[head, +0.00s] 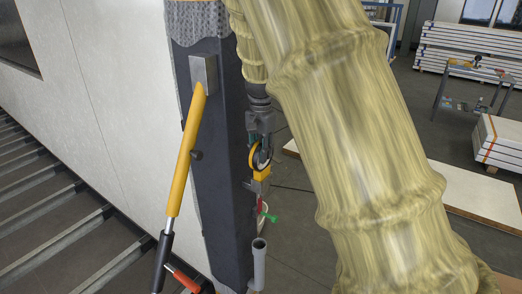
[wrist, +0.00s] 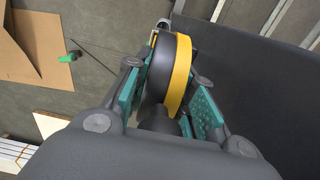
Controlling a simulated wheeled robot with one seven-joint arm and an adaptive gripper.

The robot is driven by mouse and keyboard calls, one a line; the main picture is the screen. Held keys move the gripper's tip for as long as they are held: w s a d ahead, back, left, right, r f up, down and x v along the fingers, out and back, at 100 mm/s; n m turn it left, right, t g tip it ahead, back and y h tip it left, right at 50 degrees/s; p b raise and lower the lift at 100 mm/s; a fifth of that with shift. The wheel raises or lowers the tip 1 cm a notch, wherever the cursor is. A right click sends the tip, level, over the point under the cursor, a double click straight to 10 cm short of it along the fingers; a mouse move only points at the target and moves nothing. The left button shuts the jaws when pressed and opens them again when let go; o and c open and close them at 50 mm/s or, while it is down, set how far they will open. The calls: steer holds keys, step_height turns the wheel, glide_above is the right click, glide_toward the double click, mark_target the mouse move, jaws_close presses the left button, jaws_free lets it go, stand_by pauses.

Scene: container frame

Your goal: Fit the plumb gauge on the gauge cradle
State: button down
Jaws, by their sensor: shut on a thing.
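The plumb gauge (head: 261,171), yellow with a black round body, is in my gripper (head: 260,148) beside the dark upright post. In the wrist view the gauge (wrist: 181,76) sits between the two green-padded fingers (wrist: 165,90), and the gripper is shut on it. Its black round side faces left and its yellow rim faces the post. My arm covers much of the head view. I cannot clearly identify the gauge cradle; small grey, red and green parts show just below the gauge, at the post's right edge.
The dark post (head: 222,170) stands close by the gripper. A yellow strut (head: 184,150) leans across its front. A green handle (head: 267,216) and a grey tube (head: 259,265) are low beside it. A workbench (head: 480,72) and stacked panels (head: 500,145) are far right.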

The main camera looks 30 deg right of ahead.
steer(key=shift+f, duration=0.7)
steer(key=c, duration=1.1)
jaws_free()
step_height(320, 180, up, 12)
